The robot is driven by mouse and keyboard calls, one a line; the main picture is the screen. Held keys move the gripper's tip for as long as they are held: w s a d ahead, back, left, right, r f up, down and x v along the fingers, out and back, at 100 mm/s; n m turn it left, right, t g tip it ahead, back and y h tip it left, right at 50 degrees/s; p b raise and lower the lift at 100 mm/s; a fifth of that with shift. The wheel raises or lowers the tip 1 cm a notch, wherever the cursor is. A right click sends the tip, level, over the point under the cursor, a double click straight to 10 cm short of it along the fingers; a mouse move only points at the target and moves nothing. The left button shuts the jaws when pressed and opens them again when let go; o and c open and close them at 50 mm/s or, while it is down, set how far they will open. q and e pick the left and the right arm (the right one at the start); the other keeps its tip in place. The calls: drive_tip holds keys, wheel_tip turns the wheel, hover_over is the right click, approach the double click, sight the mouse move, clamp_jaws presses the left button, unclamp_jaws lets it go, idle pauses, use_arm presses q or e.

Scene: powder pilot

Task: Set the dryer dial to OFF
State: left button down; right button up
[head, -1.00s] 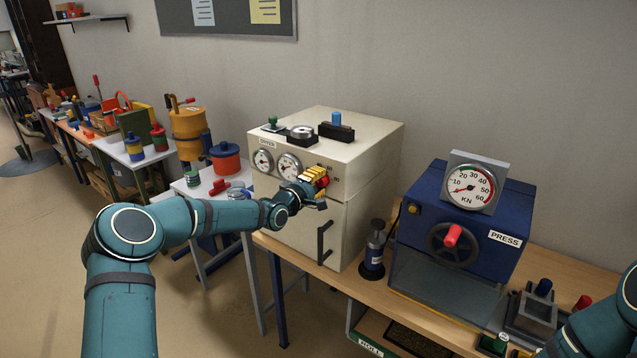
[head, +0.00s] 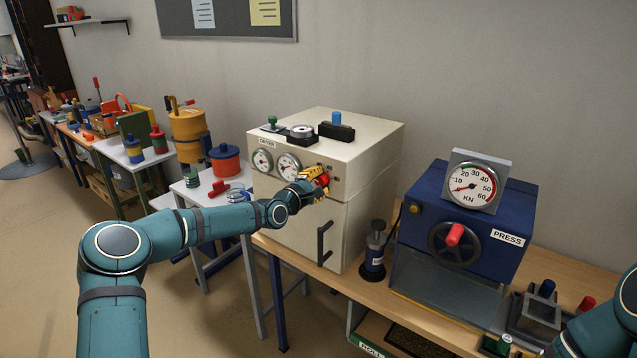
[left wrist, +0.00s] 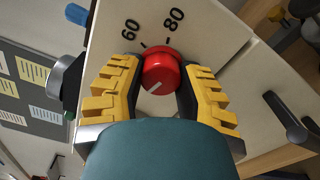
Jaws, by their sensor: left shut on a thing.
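The dryer (head: 350,145) is a cream box on the bench with two round gauges and a door handle on its front. Its red dial (left wrist: 161,70) shows in the left wrist view, with a white pointer line slanting toward the lower left of that picture. The marks 60 and 80 are readable above the dial; an OFF mark is not visible. My left gripper (head: 321,179) reaches the dryer's front panel. Its yellow fingers lie on both sides of the dial and are shut on it. In the head view the fingers partly hide the dial. My right gripper is out of view.
A blue press (head: 470,227) with a gauge and red-knobbed wheel stands right of the dryer. A dark bottle (head: 375,250) stands between them. Small tools sit on the dryer top. The dryer's handle (head: 324,243) sticks out below the dial. My right arm shows at the right edge.

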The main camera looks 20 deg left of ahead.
use_arm(q)
drive_tip(key=shift+r, duration=0.15)
drive_tip(key=c, duration=0.6)
unclamp_jaws()
drive_tip(key=shift+o, duration=0.2)
drive_tip(key=v, duration=1.2)
